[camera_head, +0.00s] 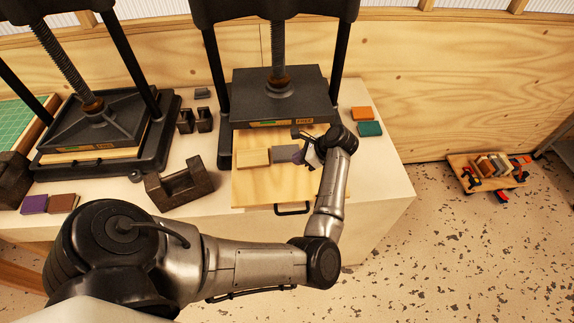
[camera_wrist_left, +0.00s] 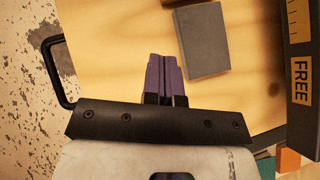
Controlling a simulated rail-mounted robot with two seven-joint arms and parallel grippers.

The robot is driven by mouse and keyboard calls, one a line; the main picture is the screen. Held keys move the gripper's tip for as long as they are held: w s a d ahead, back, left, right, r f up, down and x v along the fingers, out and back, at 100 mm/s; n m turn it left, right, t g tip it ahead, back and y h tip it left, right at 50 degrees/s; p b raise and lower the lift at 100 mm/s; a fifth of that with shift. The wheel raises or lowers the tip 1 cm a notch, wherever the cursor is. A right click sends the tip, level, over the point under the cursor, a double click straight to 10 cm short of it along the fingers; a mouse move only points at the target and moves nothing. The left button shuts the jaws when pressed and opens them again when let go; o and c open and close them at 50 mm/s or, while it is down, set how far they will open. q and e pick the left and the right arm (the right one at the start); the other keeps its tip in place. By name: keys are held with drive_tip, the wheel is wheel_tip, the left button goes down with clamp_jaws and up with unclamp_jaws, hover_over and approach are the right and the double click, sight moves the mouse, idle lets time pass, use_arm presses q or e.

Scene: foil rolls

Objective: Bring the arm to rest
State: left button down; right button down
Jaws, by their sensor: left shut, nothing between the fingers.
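My left gripper (camera_head: 304,158) hangs over the pale wooden board (camera_head: 262,189) at the front of the right-hand press (camera_head: 280,92). Its purple fingers (camera_wrist_left: 165,75) are shut with nothing between them in the left wrist view. A grey block (camera_head: 285,154) lies on the board just beside the fingers; it also shows in the wrist view (camera_wrist_left: 203,40), apart from them. A tan block (camera_head: 253,157) lies to the left of the grey one. My left arm reaches across the foreground. My right gripper is not in view.
The board has a black handle (camera_head: 292,209) at its front edge. Orange (camera_head: 362,113) and teal (camera_head: 370,129) blocks lie to the right. A second press (camera_head: 100,125), dark metal weights (camera_head: 180,186) and purple and brown blocks stand left. A loaded cart (camera_head: 486,170) is on the floor.

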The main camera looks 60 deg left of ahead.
use_arm(q)
drive_tip(key=shift+v, duration=1.8)
